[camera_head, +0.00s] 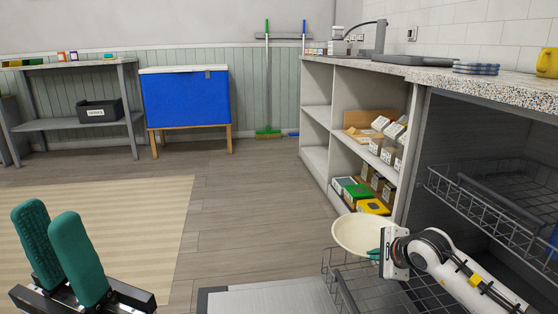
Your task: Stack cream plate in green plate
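The cream plate (362,233) is a shallow round dish at the lower right, above the lower wire rack. My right gripper (375,254) reaches in from the right and is shut on the plate's near right rim; its teal fingertips are partly hidden by the plate and the gripper body. My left gripper (50,225) is at the lower left, its two teal fingers standing up with a gap between them, holding nothing. I see no green plate in this view.
The lower wire rack (345,292) of the open dishwasher is under the plate. An upper rack (490,215) is at the right. A shelf unit (316,128) with boxes stands behind. Blue plates (476,69) lie on the counter. The wooden floor in the middle is clear.

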